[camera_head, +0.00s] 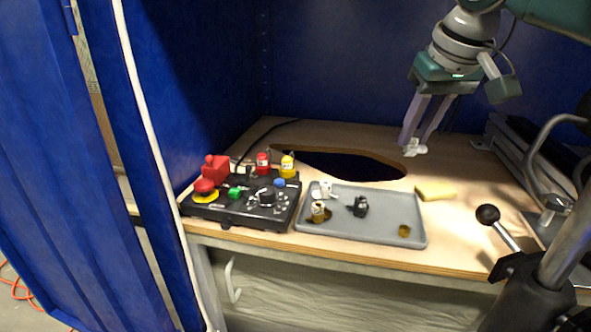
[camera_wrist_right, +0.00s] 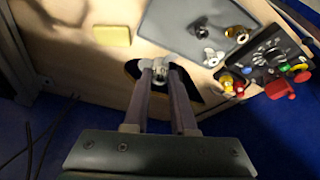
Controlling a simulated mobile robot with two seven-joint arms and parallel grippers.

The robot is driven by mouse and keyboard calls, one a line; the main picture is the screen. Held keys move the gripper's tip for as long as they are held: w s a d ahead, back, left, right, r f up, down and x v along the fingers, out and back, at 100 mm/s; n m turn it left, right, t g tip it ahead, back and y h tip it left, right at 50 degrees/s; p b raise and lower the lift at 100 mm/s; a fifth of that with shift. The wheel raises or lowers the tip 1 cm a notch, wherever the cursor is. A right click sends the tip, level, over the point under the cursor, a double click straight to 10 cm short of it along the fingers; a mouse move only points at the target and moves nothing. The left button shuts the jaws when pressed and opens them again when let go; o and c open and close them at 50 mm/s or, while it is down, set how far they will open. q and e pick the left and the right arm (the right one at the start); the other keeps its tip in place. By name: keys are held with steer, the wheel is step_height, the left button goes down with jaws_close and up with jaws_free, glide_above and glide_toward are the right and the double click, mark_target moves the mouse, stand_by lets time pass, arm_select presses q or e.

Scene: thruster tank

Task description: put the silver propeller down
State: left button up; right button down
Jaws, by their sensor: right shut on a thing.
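My right gripper (camera_head: 414,143) is shut on a small silver propeller (camera_head: 415,149). In the head view it hangs at the back right, beside the right end of the table's dark opening. In the wrist view the propeller (camera_wrist_right: 161,74) sits between the fingertips (camera_wrist_right: 161,68), with the dark opening behind it. I cannot tell its exact height above the table. A second, whitish propeller (camera_head: 323,190) lies on the grey tray (camera_head: 380,226); it also shows in the wrist view (camera_wrist_right: 212,57). My left gripper is not in view.
The tray also holds a black part (camera_head: 360,207) and brass-coloured parts (camera_head: 319,211). A control box (camera_head: 232,215) with red and yellow pieces stands left of it. A yellow sponge-like block (camera_head: 435,191) lies right of the tray. The opening (camera_head: 345,164) lies behind the tray.

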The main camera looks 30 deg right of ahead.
step_height(320, 180, down, 7)
steer(key=shift+r+b, duration=0.2)
steer(key=shift+b, duration=0.6)
step_height(320, 180, down, 4)
steer(key=shift+w+f+b, duration=0.1)
steer(key=shift+f+b, duration=0.1)
steer(key=shift+b, duration=0.6)
steer(key=shift+r, duration=0.1)
steer(key=c, duration=1.2)
jaws_free()
steer(key=shift+f, duration=0.2)
steer(key=o, duration=0.5)
steer(key=shift+c, duration=0.2)
